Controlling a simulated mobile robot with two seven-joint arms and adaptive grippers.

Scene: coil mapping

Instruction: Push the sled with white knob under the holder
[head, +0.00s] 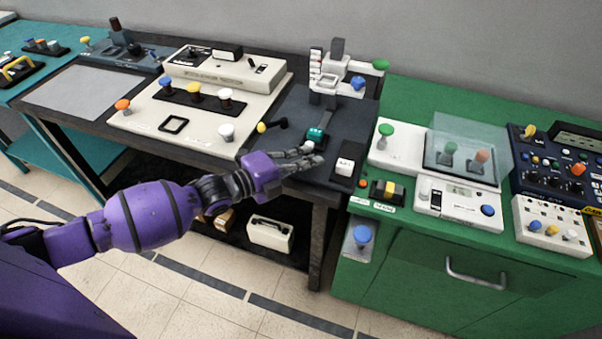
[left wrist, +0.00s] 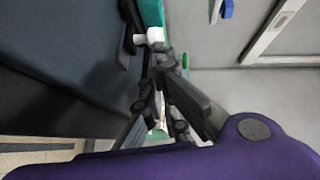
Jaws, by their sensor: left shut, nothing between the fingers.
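The sled carries a teal block (head: 316,134) and a white knob (head: 308,147) at its front, on the dark table. The knob shows in the left wrist view (left wrist: 150,36), close to the fingertips, with the teal piece (left wrist: 152,12) behind it. The white and grey holder (head: 328,82) stands farther back on the same table; the sled is in front of it, not under it. My left gripper (head: 318,154) is shut and empty, with its fingers by the knob's near side. I cannot tell whether they touch it. My right gripper is out of view.
A small black box with a white button (head: 345,166) sits just right of the fingers. The green cabinet (head: 400,220) adjoins at right.

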